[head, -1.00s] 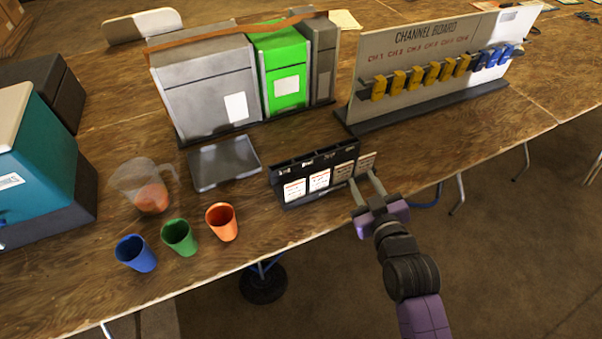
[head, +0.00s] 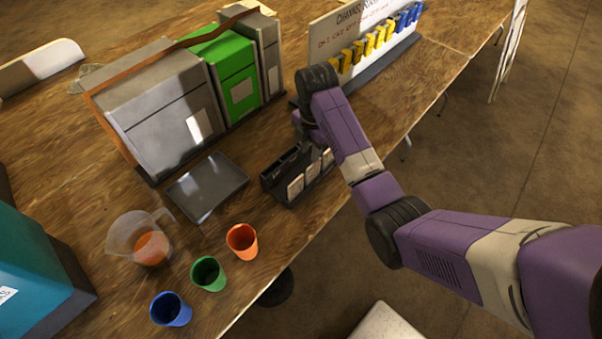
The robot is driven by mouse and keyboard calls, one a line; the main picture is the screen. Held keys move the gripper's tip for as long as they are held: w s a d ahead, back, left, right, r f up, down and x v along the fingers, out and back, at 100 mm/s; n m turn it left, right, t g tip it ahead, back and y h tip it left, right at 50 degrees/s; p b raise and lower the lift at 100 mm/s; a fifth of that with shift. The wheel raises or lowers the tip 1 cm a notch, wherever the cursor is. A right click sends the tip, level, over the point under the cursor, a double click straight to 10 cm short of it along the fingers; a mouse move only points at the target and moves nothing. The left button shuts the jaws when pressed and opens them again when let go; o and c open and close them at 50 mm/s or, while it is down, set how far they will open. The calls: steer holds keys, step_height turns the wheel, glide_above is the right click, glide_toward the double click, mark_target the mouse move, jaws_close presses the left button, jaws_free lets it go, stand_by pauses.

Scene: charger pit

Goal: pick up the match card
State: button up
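A black card rack (head: 273,184) stands near the table's front edge in the head view, with pale cards in its slots. One card (head: 296,187) is at the near end and another (head: 312,172) is beside it. Their print is too small to read, so I cannot tell which is the match card. My gripper (head: 304,122) is near the rack's far end, mostly hidden by my wrist and forearm. Its fingertips do not show, so I cannot tell whether it is open or holds anything.
Blue (head: 171,309), green (head: 208,273) and orange (head: 242,241) cups stand along the front edge, near a clear jug (head: 140,238) with orange contents. A grey tray (head: 207,187) lies left of the rack. The channel board (head: 375,45) stands behind my arm.

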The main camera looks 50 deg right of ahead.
mark_target(314, 171)
steer(key=shift+s+a+n+g, duration=0.25)
steer(key=shift+s+n+g, duration=0.15)
steer(key=shift+s+n, duration=0.35)
steer(key=shift+s+f, duration=0.1)
steer(key=shift+f, duration=0.05)
steer(key=shift+s+d+f+p, duration=0.1)
steer(key=shift+f+p, duration=0.55)
steer(key=shift+f, duration=3.15)
jaws_close()
